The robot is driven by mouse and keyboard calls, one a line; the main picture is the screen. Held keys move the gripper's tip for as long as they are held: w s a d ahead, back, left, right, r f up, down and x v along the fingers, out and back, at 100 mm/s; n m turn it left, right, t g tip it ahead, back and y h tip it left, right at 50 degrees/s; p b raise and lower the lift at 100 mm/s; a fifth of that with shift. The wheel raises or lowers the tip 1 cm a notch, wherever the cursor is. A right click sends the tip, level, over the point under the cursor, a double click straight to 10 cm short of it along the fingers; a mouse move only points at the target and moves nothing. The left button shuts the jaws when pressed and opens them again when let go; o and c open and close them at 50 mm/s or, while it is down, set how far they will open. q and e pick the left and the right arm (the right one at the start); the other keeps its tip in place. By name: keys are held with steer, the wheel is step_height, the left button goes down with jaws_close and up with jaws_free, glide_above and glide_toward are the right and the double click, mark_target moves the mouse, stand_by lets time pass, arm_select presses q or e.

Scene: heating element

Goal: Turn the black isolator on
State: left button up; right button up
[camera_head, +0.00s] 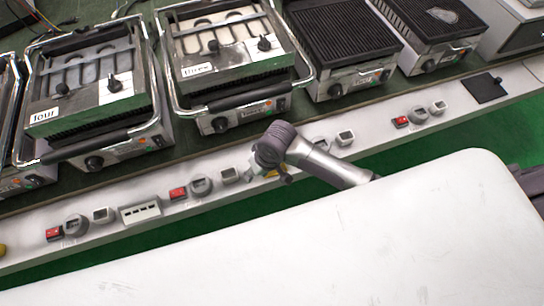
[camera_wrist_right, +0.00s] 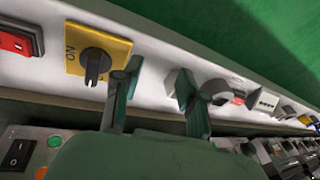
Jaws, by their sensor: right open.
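The black isolator (camera_wrist_right: 97,64) is a black rotary knob on a yellow plate (camera_wrist_right: 116,46) on the white panel, upper left in the right wrist view. Lettering that seems to read ON shows left of the knob. My right gripper (camera_wrist_right: 158,82) is open and empty, its two fingers apart. Its left finger is just right of the knob in that view; whether they touch I cannot tell. In the head view my right gripper (camera_head: 284,178) is at the white strip, and only a bit of yellow shows beside it; my arm hides the knob. My left gripper is not in view.
A red switch (camera_wrist_right: 16,42) sits left of the yellow plate, and grey sockets (camera_wrist_right: 264,101) sit to the right. Behind the strip stand grills (camera_head: 230,60) with metal handles. A white surface (camera_head: 400,230) fills the front of the head view.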

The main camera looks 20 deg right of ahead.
steer(key=w+d+r+h, duration=0.1)
steer(key=w+d+r+m+g, duration=0.1)
steer(key=w+d, duration=0.1)
steer(key=w+d+r+h, duration=0.1)
steer(key=d, duration=0.1)
steer(key=shift+w+d+r+m+h, duration=0.2)
steer(key=shift+w+r+m+h, duration=0.1)
steer(key=shift+w+r, duration=0.1)
steer(key=shift+w+d+f+g, duration=0.1)
steer(key=shift+d+g, duration=0.2)
steer(key=shift+d, duration=0.05)
steer(key=shift+f+b, duration=0.4)
steer(key=shift+f, duration=3.15)
jaws_close()
